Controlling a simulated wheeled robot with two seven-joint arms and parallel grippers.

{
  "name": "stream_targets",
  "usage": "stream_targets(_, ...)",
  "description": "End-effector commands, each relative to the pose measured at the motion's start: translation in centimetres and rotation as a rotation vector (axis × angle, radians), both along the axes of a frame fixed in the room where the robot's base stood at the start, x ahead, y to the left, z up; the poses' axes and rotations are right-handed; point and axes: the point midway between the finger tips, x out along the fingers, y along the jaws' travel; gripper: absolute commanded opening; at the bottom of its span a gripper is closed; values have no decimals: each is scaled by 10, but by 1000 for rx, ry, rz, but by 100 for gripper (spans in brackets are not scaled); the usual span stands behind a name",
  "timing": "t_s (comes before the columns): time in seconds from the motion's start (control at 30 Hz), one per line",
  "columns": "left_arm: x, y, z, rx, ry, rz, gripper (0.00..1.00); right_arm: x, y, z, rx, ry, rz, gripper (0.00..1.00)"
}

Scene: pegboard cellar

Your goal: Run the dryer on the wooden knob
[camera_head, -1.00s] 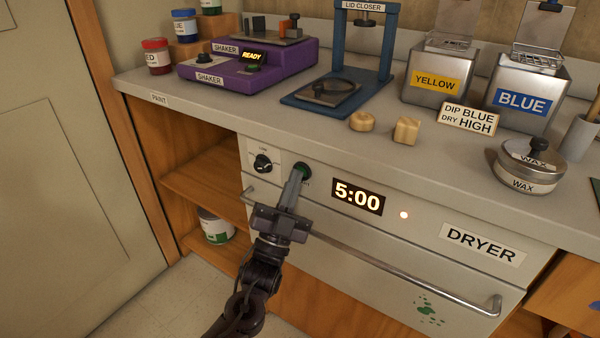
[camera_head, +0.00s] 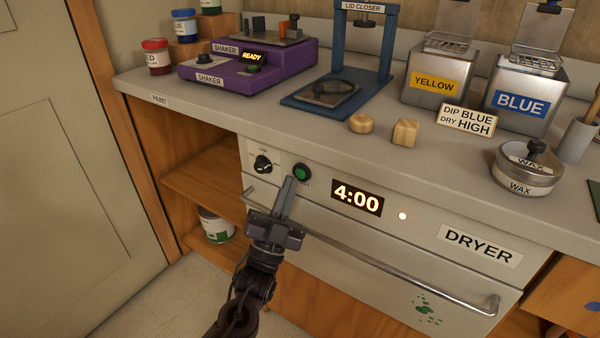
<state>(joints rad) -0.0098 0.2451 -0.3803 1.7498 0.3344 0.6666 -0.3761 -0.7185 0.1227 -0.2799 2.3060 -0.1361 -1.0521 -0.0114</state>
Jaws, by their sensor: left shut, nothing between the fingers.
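The dryer (camera_head: 380,250) is a pale front under the counter with a closed drawer and a long metal handle (camera_head: 400,272). Its display (camera_head: 357,198) reads 4:00 and a small light (camera_head: 403,216) glows beside it. A black dial (camera_head: 263,163) and a green button (camera_head: 302,173) sit at its upper left. My left gripper (camera_head: 288,184) is shut and empty, its tips just below the green button and slightly apart from it. Two wooden knobs, one round (camera_head: 361,123) and one squarish (camera_head: 406,131), stand on the counter. My right gripper is not in view.
A sign (camera_head: 469,119) reads "DIP BLUE DRY HIGH". Yellow (camera_head: 436,84) and blue (camera_head: 521,101) tins, a wax tin (camera_head: 525,172), a blue lid closer (camera_head: 330,92) and a purple shaker (camera_head: 240,70) stand on the counter. The handle runs close to my left gripper.

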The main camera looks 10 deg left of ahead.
Motion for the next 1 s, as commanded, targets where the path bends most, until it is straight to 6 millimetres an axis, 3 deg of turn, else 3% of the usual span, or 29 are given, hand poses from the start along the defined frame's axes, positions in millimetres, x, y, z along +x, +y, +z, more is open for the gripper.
stream_targets(0.5,-43,16,1,1,1,1,0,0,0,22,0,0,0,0)
stream_targets(1.0,-45,16,0,0,0,0,0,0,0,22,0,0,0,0)
